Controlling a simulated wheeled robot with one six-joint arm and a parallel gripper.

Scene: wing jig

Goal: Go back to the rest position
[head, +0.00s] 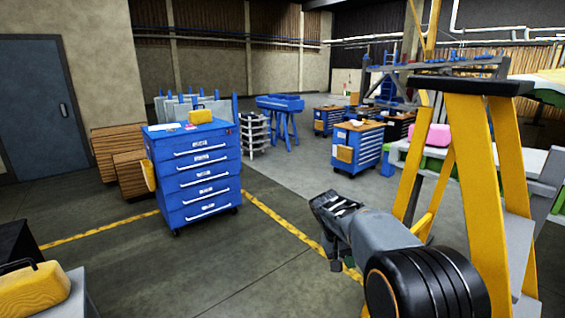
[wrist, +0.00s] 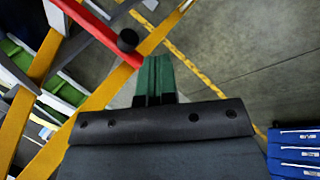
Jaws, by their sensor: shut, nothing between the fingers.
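My gripper (wrist: 153,80) shows at the middle of the wrist view as two green fingers close together, shut and empty. Behind it is the dark grey end of my wrist. In the head view my grey arm reaches up and left from the bottom right, in front of a yellow stepladder (head: 481,150). The fingers themselves are hard to make out in the head view. In the wrist view the ladder's yellow rails (wrist: 112,88) pass close on the left of my gripper, with a red bar (wrist: 105,33) ending in a black knob (wrist: 127,40).
A yellow case (head: 30,288) lies at bottom left. Blue carts (head: 357,146) and a pink box (head: 431,135) are farther back. The floor between (head: 270,265) is clear, with yellow lines.

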